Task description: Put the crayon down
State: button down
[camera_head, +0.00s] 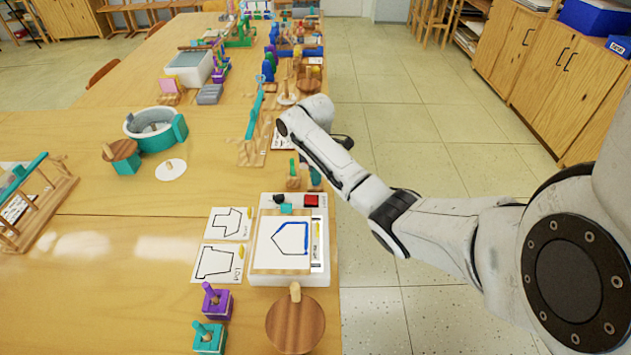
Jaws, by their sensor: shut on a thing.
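My gripper (344,141) shows only as a dark part just past my white wrist, over the right edge of the table. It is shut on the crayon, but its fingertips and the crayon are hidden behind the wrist. The white drawing tray (263,278) lies below and in front of it near the table's right edge. On it is a sheet (281,246) with a house-like outline, partly traced in thick blue.
Two outline cards (231,223) (217,263) lie left of the tray. A round wooden lid (295,325) and purple (217,302) and teal (209,338) blocks stand in front. A teal pot (155,129) and wooden racks (258,140) are farther back. The table's left middle is clear.

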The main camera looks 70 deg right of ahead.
jog(key=shift+f, duration=0.15)
jog(key=shift+f, duration=0.1)
jog(key=c, duration=1.1)
grip_release()
jog(key=shift+c, duration=0.2)
notch_tip(320, 180, up, 11)
jog(key=shift+r+p, duration=0.15)
jog(key=shift+p, duration=0.85)
jog(key=shift+r+p, duration=0.55)
